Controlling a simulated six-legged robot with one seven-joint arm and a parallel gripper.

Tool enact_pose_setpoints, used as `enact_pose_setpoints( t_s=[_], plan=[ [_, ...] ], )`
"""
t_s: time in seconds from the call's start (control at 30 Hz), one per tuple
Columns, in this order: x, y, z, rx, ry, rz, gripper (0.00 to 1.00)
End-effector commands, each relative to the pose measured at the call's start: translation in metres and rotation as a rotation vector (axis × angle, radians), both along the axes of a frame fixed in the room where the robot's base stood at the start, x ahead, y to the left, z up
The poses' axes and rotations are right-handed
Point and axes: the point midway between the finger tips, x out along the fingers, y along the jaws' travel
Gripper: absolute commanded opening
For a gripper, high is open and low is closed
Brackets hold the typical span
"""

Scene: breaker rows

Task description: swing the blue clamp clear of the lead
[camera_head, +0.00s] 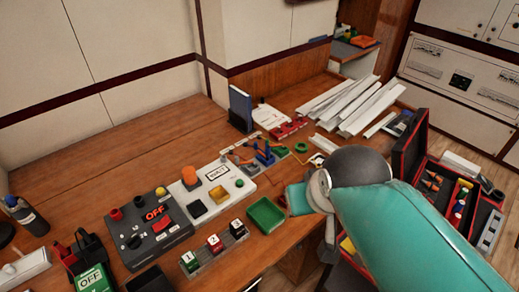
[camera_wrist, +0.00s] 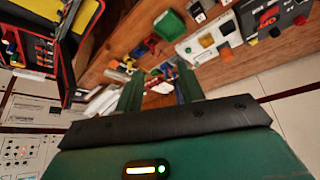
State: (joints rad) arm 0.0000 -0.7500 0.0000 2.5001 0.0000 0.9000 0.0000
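The blue clamp (camera_head: 265,156) is a small blue piece among several coloured parts on the wooden bench, right of the white panel. An orange lead (camera_head: 243,157) runs beside it; whether the clamp touches or covers the lead is too small to tell. In the wrist view a small blue piece (camera_wrist: 152,42), probably the clamp, lies beyond my fingers. My gripper (camera_wrist: 158,80) has its two green fingers apart with nothing held between them. The fingertips are not clearly visible in the head view, where my teal arm is at the right.
A green tray (camera_head: 266,215), numbered blocks (camera_head: 214,243) and a grey OFF box (camera_head: 150,230) stand nearer on the bench. A blue upright binder (camera_head: 240,108) and white trunking strips (camera_head: 350,103) are behind. A red toolbox (camera_head: 410,150) is at the right. The bench's left back is clear.

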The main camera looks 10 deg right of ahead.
Motion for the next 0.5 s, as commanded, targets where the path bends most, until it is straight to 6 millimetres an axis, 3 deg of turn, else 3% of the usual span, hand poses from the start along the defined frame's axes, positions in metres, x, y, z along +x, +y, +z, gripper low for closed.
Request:
enact_pose_setpoints(
  t_s=[0.03, 0.2, 0.27, 0.5],
  plan=[
    [0.0, 0.0, 0.0, 0.0, 0.0, 0.0, 0.29],
    [0.017, 0.0, 0.003, -0.008, 0.007, -0.006, 0.0],
    [0.032, 0.0, 0.005, -0.013, 0.011, -0.009, 0.0],
    [0.115, 0.0, 0.003, -0.019, 0.031, -0.016, 0.0]
  ],
)
